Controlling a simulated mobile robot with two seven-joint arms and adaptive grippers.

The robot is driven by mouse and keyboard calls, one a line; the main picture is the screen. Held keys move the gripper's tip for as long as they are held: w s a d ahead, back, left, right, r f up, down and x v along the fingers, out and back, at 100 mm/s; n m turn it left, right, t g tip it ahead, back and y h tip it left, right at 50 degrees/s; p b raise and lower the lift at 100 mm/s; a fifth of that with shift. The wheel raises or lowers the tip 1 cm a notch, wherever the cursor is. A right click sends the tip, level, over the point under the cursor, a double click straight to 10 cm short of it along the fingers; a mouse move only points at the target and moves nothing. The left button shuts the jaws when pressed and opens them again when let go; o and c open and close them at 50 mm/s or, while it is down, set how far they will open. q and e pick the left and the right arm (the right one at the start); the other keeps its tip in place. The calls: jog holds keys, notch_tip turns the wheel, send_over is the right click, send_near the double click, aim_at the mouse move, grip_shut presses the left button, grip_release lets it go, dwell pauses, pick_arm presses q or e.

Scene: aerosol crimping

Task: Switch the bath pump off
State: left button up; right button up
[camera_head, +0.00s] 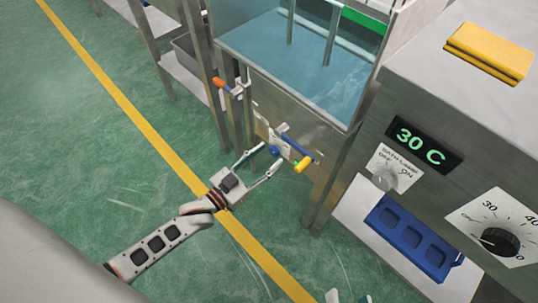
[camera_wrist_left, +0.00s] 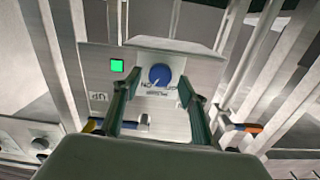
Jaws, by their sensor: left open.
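The knob also shows in the head view (camera_head: 274,150), on the front under the water bath (camera_head: 300,70). My left gripper (camera_head: 267,158) is open, its fingers apart just in front of the knob; contact cannot be told.
The right-hand machine has a 30 C display (camera_head: 423,145) and a black dial (camera_head: 499,241). The green floor (camera_head: 90,150) is clear.

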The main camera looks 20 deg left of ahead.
pick_arm(q)
jog(key=shift+w+d, duration=0.15)
jog(key=shift+w, duration=0.25)
jog(key=c, duration=1.1)
